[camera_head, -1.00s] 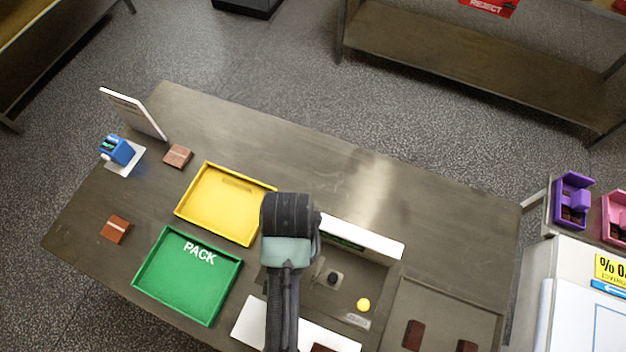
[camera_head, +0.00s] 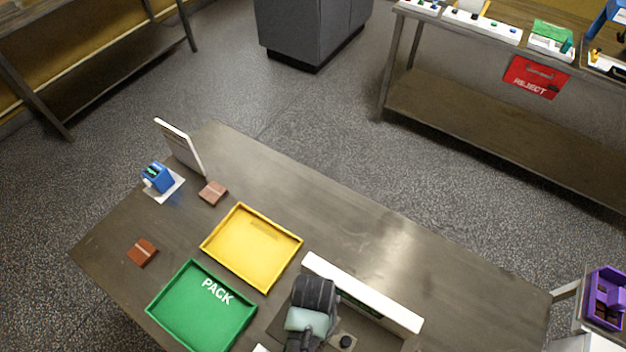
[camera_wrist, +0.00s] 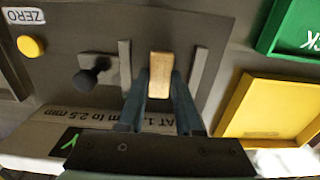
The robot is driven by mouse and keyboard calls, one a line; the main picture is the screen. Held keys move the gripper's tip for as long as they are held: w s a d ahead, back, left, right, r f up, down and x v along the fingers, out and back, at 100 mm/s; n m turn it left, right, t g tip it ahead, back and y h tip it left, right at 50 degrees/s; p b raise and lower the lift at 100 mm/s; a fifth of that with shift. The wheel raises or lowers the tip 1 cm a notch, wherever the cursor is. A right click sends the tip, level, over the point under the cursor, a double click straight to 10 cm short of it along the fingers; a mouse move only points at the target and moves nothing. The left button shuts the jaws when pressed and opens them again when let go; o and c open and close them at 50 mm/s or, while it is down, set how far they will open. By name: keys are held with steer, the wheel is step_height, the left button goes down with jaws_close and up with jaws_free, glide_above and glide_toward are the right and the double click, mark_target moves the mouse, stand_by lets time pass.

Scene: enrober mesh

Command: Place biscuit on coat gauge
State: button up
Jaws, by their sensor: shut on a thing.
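My gripper (camera_wrist: 160,90) is shut on a pale tan biscuit (camera_wrist: 160,72) in the wrist view, with one dark finger along each side. The biscuit is over the grey bed of the coat gauge (camera_wrist: 72,20), between two upright grey bars. I cannot tell whether it touches the bed. The gauge has a black knob and a yellow button by a ZERO label. In the head view my wrist hides the biscuit and fingertips, and the gauge's long white panel (camera_head: 385,303) stands beside my arm.
A yellow tray (camera_head: 292,242) and a green PACK tray (camera_head: 182,338) lie left of the gauge. Brown coated biscuits (camera_head: 213,192) (camera_head: 142,252), a blue device (camera_head: 158,177) and an upright white board (camera_head: 180,147) are at the left end. The table's far right is clear.

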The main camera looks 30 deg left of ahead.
steer(key=o, duration=0.7)
steer(key=shift+f, duration=0.1)
